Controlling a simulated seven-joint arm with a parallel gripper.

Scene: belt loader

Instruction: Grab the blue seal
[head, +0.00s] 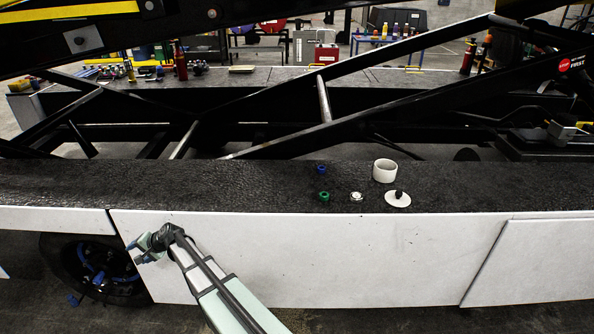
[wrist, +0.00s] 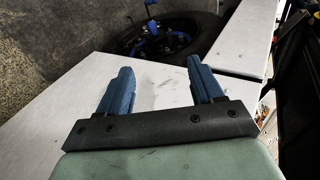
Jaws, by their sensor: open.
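The blue seal (head: 321,168) is a small ring on the dark textured top of the loader in the head view, behind a green seal (head: 324,196). My gripper (head: 140,248) is low and to the left of it, in front of the white side panel, well apart from the seal. In the wrist view the two blue fingers (wrist: 156,84) are spread with nothing between them. The blue seal does not show in the wrist view.
A white seal (head: 356,196), a white cup (head: 384,170) and a white disc with a black knob (head: 397,199) stand right of the seals. Black beams (head: 400,98) cross behind the ledge. A wheel (head: 95,268) is below left. The ledge's left part is clear.

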